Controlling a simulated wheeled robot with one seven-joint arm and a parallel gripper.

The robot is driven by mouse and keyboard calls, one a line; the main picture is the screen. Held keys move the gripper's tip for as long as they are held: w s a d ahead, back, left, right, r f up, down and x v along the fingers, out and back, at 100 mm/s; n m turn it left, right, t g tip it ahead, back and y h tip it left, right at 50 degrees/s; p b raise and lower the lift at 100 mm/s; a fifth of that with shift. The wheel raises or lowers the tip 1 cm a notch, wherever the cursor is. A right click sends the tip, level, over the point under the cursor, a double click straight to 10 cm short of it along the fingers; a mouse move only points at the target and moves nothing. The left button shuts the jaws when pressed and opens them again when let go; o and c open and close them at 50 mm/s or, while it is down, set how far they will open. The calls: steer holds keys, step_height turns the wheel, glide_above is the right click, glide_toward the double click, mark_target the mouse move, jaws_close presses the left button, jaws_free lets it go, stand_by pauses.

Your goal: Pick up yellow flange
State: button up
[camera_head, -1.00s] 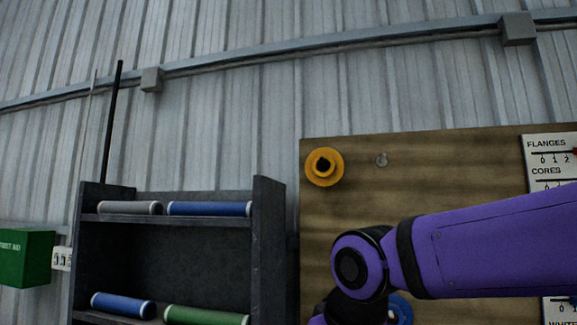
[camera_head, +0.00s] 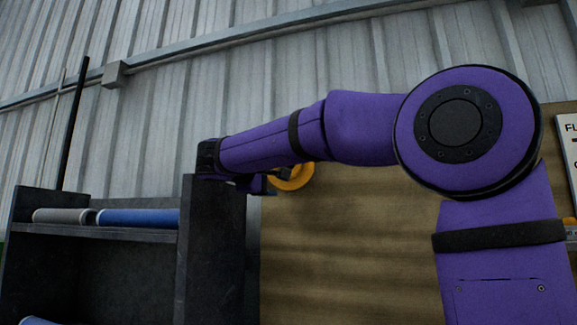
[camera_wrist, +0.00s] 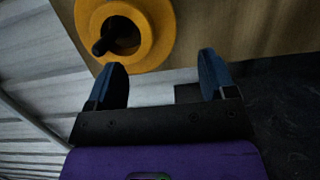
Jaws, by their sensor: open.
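The yellow flange (camera_wrist: 148,50) hangs on a dark peg (camera_wrist: 105,42) on the wooden board, at the top left of the wrist view. In the head view the flange (camera_head: 292,180) is partly hidden behind my arm. My gripper (camera_wrist: 163,62) is open and empty in the wrist view. Its left finger is close below the flange's lower edge in the picture, and its right finger is off to the right. In the head view my gripper (camera_head: 262,184) is mostly hidden, close to the flange.
The wooden board (camera_head: 330,250) fills the middle of the head view. A dark shelf (camera_head: 212,245) stands left of it, close to my wrist, with a grey roll (camera_head: 60,216) and blue roll (camera_head: 140,217) on top. A corrugated wall (camera_head: 200,100) is behind.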

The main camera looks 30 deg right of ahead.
mark_target(291, 181)
steer(key=shift+s+x, duration=0.2)
steer(key=shift+x, duration=5.1)
steer(key=shift+d+r, duration=0.1)
steer(key=shift+r, duration=0.05)
jaws_close()
